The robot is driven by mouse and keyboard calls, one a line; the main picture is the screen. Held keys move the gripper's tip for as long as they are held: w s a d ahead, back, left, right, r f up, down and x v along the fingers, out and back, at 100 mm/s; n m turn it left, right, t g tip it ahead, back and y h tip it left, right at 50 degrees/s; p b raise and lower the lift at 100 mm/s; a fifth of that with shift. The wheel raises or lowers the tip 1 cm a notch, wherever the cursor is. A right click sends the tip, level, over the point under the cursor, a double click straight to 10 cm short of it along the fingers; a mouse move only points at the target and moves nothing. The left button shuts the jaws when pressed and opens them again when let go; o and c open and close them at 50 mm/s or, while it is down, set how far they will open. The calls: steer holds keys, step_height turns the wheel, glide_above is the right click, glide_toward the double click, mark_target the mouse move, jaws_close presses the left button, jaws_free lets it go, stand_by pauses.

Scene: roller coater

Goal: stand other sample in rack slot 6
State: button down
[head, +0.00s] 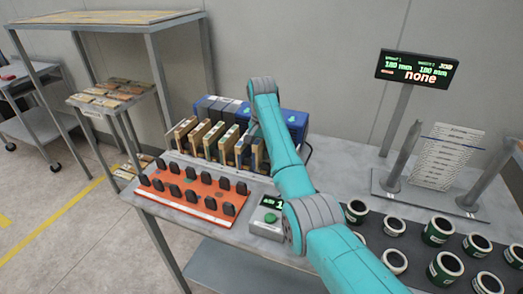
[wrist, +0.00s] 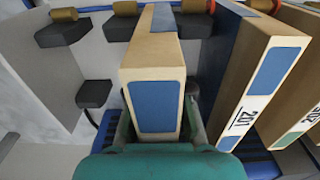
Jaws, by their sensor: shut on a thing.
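In the wrist view my gripper (wrist: 155,132) is shut on a wooden sample (wrist: 152,62) with blue label faces. The sample's far end reaches among black pads and brass cylinders; I cannot tell whether it is seated in a slot. To its right, apart from it, stand a sample marked 201 (wrist: 262,80) and one marked 202 (wrist: 308,112). In the head view the rack's row of upright wooden samples (head: 206,137) stands at the back of the bench. My arm comes down in front of its right end, hiding my gripper and the slots there.
An orange tray (head: 190,193) with rows of black pegs lies before the rack. Blue equipment (head: 294,120) stands behind. A small box with a green button (head: 268,218) sits by my arm. Several cups (head: 441,230) fill the right side. A display (head: 417,68) rises at the back.

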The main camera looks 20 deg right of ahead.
steer(key=shift+f, duration=0.95)
steer(key=c, duration=0.6)
jaws_free()
